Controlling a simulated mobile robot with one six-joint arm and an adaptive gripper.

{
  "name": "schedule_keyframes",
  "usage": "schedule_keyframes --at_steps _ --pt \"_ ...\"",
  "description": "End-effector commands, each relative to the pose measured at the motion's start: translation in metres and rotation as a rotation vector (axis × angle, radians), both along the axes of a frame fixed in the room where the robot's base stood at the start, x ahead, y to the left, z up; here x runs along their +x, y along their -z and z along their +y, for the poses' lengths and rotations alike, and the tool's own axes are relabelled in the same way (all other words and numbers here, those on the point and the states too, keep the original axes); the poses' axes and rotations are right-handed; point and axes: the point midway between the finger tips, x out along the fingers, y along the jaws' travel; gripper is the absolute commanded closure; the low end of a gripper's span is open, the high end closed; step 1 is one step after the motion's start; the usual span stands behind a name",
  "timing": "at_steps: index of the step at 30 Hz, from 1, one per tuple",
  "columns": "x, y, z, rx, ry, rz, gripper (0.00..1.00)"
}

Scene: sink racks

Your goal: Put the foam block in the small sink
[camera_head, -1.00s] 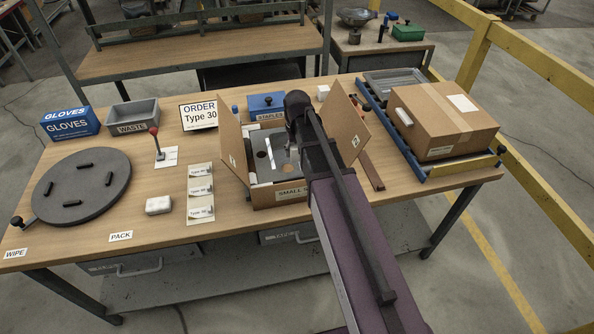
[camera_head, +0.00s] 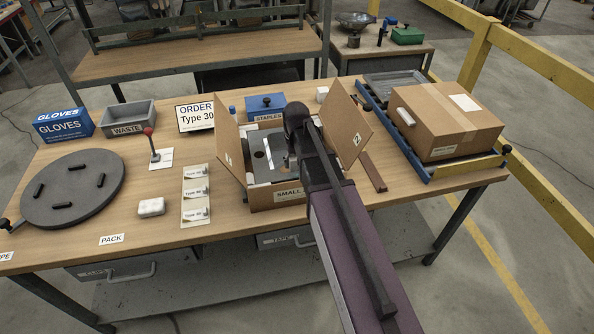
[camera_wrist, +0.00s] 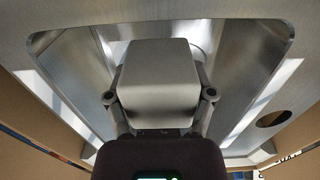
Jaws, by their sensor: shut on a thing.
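A plain grey block, which I take to be the foam block (camera_wrist: 160,75), is held between the two fingers of my gripper (camera_wrist: 159,96) in the wrist view. The small sink (camera_wrist: 75,62) is a brushed metal basin with a flat rim and a round hole at right. The block shows within the outline of its basin; I cannot tell whether it touches the bottom.
Raised carton flaps (camera_head: 347,132) stand near my arm. A closed carton (camera_head: 445,118) sits on the roller rack at right. A white block (camera_head: 151,207), label cards (camera_head: 195,192), a round dark turntable (camera_head: 73,188) and a waste bin (camera_head: 129,117) are on the left.

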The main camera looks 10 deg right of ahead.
Motion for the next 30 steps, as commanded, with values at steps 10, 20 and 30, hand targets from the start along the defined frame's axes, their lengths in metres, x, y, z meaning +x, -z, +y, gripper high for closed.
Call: schedule_keyframes --at_steps 10,20,30 --pt "0.000 0.021 0.000 0.000 -0.001 0.000 0.55" --pt "0.000 0.038 0.001 0.000 -0.001 0.000 0.55" --pt "0.000 0.038 0.001 0.000 -0.001 0.000 0.55"
